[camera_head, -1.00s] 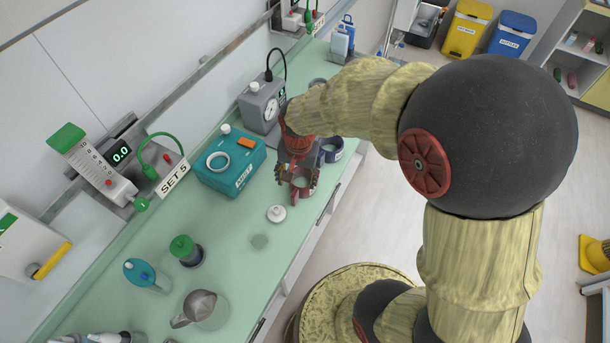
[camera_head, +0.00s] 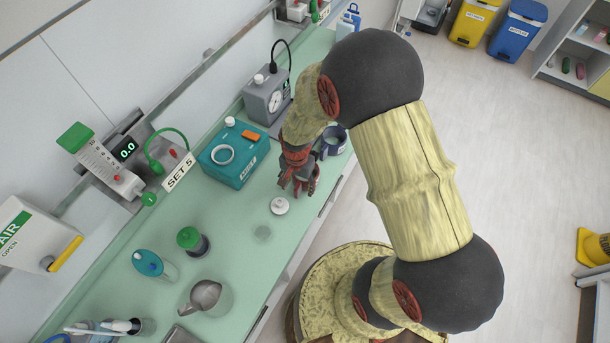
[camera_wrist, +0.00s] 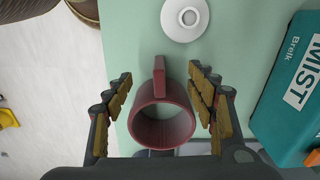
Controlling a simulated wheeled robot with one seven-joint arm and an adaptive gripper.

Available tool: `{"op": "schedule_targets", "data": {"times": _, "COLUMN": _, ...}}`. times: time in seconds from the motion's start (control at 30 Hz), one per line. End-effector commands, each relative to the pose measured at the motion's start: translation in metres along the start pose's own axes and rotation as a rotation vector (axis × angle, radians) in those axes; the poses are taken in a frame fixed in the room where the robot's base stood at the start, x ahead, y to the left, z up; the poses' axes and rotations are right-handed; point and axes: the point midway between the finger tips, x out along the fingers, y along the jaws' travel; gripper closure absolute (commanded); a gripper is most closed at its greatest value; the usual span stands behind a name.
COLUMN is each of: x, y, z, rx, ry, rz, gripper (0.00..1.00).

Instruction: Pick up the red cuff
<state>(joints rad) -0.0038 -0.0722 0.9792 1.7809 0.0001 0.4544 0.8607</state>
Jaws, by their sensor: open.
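The red cuff (camera_wrist: 160,96) is a short ring with a flat tab, on the green counter (camera_wrist: 130,30). In the wrist view it sits between the two spread fingers of my gripper (camera_wrist: 160,76), with its tab pointing up the picture. A gap shows on each side of the tab, so the fingers are open beside it. In the head view my gripper (camera_head: 299,183) is low over the counter near its front edge, and it largely hides the cuff.
A white disc (camera_head: 279,206) lies near the gripper. The teal MIST box (camera_head: 225,172) stands to the left, and a dark blue ring (camera_head: 334,142) and a grey gauge unit (camera_head: 266,100) are behind. A metal jug (camera_head: 207,297) and bottles stand toward the front.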

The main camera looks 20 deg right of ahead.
Motion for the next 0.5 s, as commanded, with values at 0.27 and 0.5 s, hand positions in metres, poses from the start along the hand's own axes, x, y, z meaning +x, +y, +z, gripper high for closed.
{"op": "schedule_targets", "data": {"times": 0.27, "x": 0.0072, "y": -0.0003, "z": -0.0003, "rx": 0.0, "ry": 0.001, "rz": -0.001, "gripper": 0.43}}
{"op": "schedule_targets", "data": {"times": 0.5, "x": 0.007, "y": -0.0002, "z": -0.0002, "rx": 0.0, "ry": 0.0, "rz": -0.001, "gripper": 0.56}}
